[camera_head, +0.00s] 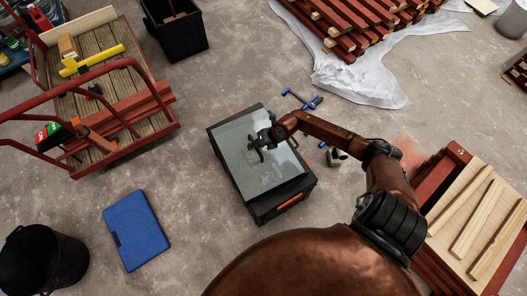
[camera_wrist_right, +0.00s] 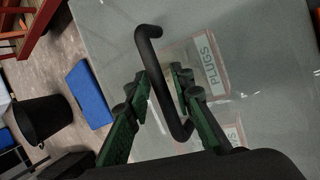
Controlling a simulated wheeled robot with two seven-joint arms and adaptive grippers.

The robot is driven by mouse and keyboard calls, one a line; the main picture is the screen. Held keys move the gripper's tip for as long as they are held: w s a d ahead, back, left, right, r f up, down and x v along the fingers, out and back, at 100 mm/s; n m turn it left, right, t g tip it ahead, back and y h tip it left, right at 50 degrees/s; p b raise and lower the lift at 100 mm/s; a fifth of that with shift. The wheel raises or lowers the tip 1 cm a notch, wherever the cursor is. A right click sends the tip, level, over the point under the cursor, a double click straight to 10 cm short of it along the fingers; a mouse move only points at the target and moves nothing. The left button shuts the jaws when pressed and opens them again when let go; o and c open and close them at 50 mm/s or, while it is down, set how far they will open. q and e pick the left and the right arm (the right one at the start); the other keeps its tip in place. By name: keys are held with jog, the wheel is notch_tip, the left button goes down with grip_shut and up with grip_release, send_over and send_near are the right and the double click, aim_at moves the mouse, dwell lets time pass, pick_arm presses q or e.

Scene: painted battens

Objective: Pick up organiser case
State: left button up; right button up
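A black bent bar handle (camera_wrist_right: 154,50) stands up from the lid. My right gripper (camera_head: 258,147) is over the lid. My left gripper is out of view.
A blue flat case (camera_head: 137,230) lies at the lower left, near a black bucket (camera_head: 42,262). A red cart (camera_head: 130,118) stands at the upper left, a black bin (camera_head: 176,33) behind. Blue tools (camera_head: 303,99) lie just past the case.

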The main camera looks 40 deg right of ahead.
grip_shut()
dwell(0.7)
